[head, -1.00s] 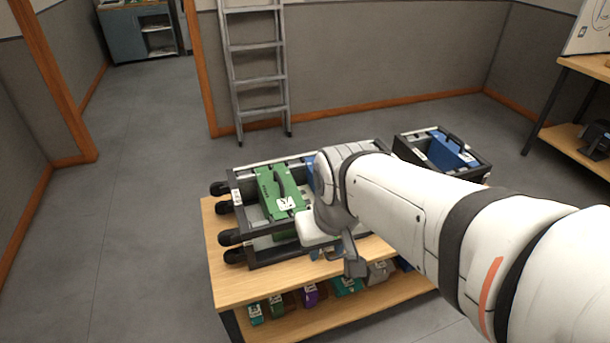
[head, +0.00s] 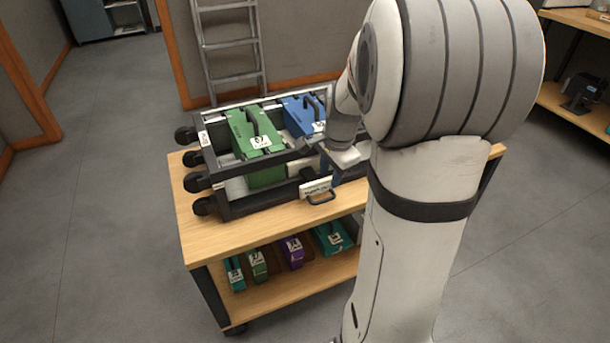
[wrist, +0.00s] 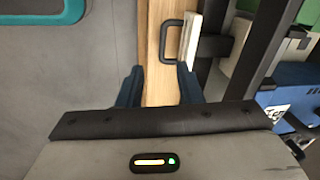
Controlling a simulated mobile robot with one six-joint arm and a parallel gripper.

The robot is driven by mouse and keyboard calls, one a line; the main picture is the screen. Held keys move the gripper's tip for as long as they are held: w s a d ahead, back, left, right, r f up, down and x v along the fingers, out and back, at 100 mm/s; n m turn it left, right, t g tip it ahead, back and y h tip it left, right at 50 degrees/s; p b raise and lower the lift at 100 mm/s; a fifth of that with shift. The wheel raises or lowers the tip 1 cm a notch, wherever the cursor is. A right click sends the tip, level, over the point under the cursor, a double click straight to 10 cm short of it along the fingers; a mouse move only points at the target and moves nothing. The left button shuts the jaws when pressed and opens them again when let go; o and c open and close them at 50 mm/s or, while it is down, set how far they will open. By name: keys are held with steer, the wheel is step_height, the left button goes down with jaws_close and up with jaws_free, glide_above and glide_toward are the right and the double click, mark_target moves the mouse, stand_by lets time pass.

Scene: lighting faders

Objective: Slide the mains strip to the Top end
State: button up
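A white label plate (head: 316,187) with a black pull handle (head: 321,197) sits on the front rail of the rack; it looks like the mains strip, but its writing is too small to read. In the wrist view the handle (wrist: 170,42) and the white plate (wrist: 190,42) lie beyond my fingertips. My gripper (wrist: 160,82) is open and empty, its dark blue fingers apart, with the handle ahead of the gap and not between them. In the head view my gripper (head: 330,168) is just right of the plate, partly hidden by my arm.
The black rack (head: 240,208) on the wooden cart (head: 215,238) holds a green module (head: 243,130) and a blue module (head: 298,115). Several coloured modules stand on the lower shelf (head: 300,290). A ladder (head: 228,45) leans behind. Floor at left is clear.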

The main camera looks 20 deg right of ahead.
mark_target(329, 198)
steer(key=shift+m, duration=0.8)
steer(key=f+b, duration=0.1)
steer(key=f, duration=0.2)
steer(key=w+d+f, duration=0.1)
steer(key=f, duration=0.3)
steer(key=w+f+b, duration=0.1)
steer(key=f, duration=0.2)
steer(key=shift+w+d+f+b, duration=0.15)
steer(key=shift+w+d+b, duration=0.1)
steer(key=shift+d+b, duration=0.15)
steer(key=shift+c, duration=0.3)
jaws_close()
